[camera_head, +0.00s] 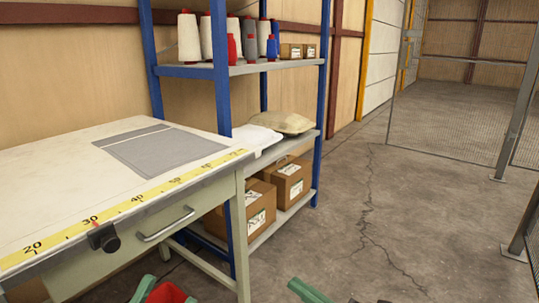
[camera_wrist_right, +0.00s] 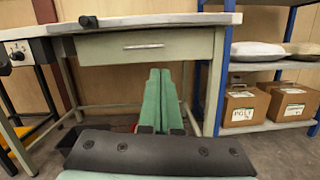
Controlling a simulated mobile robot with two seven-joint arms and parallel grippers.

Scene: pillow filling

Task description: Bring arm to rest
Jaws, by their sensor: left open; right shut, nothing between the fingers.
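My left gripper (camera_head: 165,292) shows only in part at the bottom edge of the head view, in front of the table. Its green fingers stand apart, with a red part between them. A green part of my right gripper (camera_head: 309,291) shows at the bottom of the head view, over the floor. In the right wrist view its two long green fingers (camera_wrist_right: 161,102) lie together, shut with nothing between them. They point toward the space below the table's drawer. Neither gripper appears to touch anything.
The concrete floor (camera_head: 420,200) at right is clear.

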